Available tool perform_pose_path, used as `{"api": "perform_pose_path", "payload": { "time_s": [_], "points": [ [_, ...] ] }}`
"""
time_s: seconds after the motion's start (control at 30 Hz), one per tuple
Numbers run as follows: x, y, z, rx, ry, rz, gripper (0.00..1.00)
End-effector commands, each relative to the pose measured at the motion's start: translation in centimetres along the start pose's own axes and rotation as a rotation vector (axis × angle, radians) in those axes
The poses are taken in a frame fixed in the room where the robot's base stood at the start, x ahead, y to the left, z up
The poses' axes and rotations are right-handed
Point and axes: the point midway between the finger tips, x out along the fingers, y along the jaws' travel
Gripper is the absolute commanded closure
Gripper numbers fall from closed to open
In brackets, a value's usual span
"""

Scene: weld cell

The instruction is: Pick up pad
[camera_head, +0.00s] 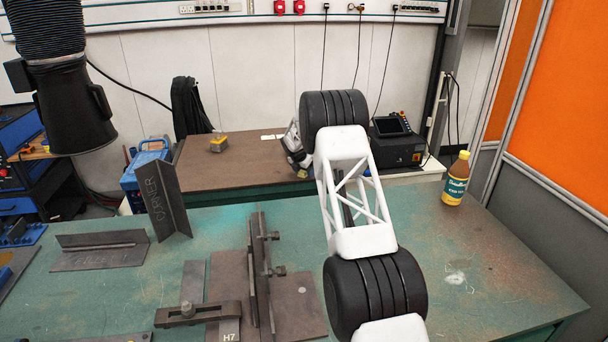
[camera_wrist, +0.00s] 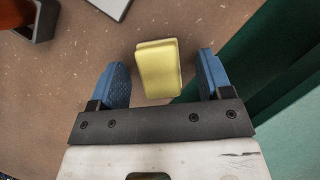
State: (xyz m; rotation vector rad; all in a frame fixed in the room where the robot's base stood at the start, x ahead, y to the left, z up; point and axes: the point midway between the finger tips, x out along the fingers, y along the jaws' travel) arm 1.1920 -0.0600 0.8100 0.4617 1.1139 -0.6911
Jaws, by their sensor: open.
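The pad (camera_wrist: 158,68) is a small pale yellow block with rounded edges. In the wrist view it lies on a brown bench top, between and slightly ahead of the two blue fingertips of my gripper (camera_wrist: 163,75). The fingers are apart, with a gap on each side of the pad; the right gap looks narrower. In the head view my arm reaches over the green table to the brown bench at the back, and it hides most of my gripper.
The bench edge runs close to the right finger. On the green table stand steel plates (camera_head: 165,200), a clamp fixture (camera_head: 260,275) and a yellow bottle (camera_head: 456,180).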

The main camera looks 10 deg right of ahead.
Motion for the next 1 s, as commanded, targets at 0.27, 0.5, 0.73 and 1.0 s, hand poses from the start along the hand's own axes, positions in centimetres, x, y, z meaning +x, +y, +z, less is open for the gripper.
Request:
{"api": "perform_pose_path", "payload": {
  "time_s": [0.27,0.5,0.73,1.0],
  "points": [
    [0.0,0.0,0.0,0.000,0.000,0.000,0.61],
    [0.0,0.0,0.0,0.000,0.000,0.000,0.85],
    [-0.1,0.0,0.1,0.000,0.000,0.000,0.85],
    [-1.4,0.0,0.6,0.001,-0.001,0.001,0.85]
  ]
}}
